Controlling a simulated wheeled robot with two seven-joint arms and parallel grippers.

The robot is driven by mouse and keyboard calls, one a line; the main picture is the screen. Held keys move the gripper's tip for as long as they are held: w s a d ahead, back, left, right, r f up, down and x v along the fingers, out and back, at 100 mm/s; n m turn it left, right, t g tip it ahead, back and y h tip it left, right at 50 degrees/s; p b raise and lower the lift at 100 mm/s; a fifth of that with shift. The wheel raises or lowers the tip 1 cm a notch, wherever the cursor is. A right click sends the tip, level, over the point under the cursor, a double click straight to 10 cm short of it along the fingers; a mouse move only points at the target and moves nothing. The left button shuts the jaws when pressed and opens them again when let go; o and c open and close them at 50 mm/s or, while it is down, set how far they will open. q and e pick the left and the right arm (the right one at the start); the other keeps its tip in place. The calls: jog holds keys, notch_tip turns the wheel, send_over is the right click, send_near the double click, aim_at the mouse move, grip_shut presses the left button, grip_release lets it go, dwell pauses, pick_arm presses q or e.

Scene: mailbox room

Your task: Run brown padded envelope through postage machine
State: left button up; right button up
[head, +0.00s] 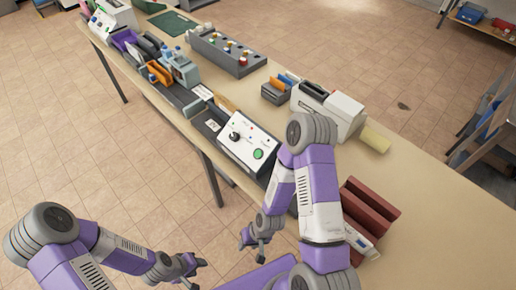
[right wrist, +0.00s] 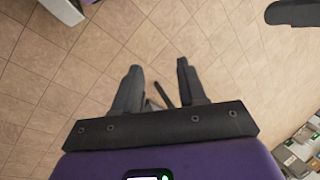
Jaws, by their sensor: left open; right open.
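A white machine with a black dial and a green button (head: 247,150), likely the postage machine, stands at the table's near edge in the head view. A tan, flat piece (head: 226,103) shows just behind it; I cannot tell whether it is the brown padded envelope. My right gripper (head: 251,243) is open and empty, hanging off the table's near side below the machine. In the right wrist view its fingers (right wrist: 159,68) are apart over bare floor. My left gripper (head: 190,272) is open and empty over the floor, lower left.
A second white machine (head: 340,111) with a yellowish piece (head: 375,138) stands behind my right arm. A dark red holder (head: 370,208) with white items is at the right. A grey box with coloured knobs (head: 228,54) and an orange-filled tray (head: 160,72) stand further back.

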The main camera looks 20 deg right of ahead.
jog(key=shift+c, duration=0.3)
grip_shut()
dwell(1.7)
